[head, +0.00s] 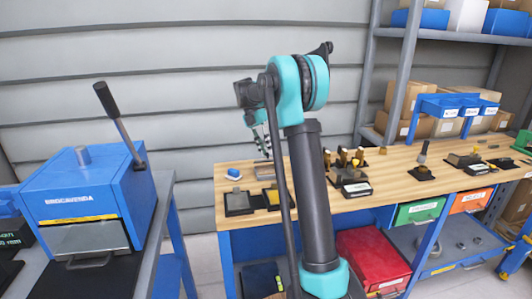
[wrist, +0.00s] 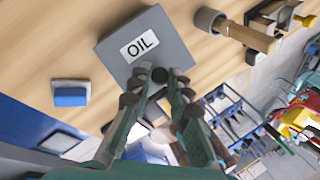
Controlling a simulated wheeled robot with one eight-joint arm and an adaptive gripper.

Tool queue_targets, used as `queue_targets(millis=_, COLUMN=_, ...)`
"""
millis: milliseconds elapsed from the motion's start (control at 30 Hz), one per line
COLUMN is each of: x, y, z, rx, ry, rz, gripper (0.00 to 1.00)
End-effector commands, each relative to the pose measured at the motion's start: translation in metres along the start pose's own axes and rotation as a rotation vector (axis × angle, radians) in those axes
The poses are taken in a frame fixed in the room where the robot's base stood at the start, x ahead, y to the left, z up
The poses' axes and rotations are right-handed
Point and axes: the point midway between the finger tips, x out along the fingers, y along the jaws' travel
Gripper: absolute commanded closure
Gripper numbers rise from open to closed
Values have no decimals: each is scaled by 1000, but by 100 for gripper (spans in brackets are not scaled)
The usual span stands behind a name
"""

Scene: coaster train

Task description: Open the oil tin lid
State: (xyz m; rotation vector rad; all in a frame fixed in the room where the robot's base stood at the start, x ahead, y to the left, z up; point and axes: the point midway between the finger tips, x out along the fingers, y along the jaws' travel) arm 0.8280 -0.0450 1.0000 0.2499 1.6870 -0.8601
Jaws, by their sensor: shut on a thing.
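The oil tin's grey square lid (wrist: 172,40), with a white "OIL" label, fills the upper middle of the wrist view. A small dark round knob (wrist: 159,76) is at the lid's near edge. My gripper (wrist: 161,73) has its fingertips on either side of this knob and is shut on it. The lid hides the tin's body, so I cannot tell whether the lid is raised. In the head view my arm hides much of this spot, and the tin is not clear there.
A blue block (wrist: 70,96) lies left of the tin on the wooden bench (head: 335,207). A grey cylinder (wrist: 209,20) and wooden pieces stand to its right. A blue machine (head: 85,195) with a lever stands at the left of the head view. Shelves rise behind the bench.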

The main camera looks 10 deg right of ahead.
Motion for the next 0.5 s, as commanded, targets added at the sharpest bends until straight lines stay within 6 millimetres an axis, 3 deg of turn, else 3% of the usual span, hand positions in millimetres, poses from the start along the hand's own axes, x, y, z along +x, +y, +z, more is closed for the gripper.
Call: queue_targets(millis=500, x=-4, y=2, z=3, rx=-16, ry=41, rz=-37, gripper=100)
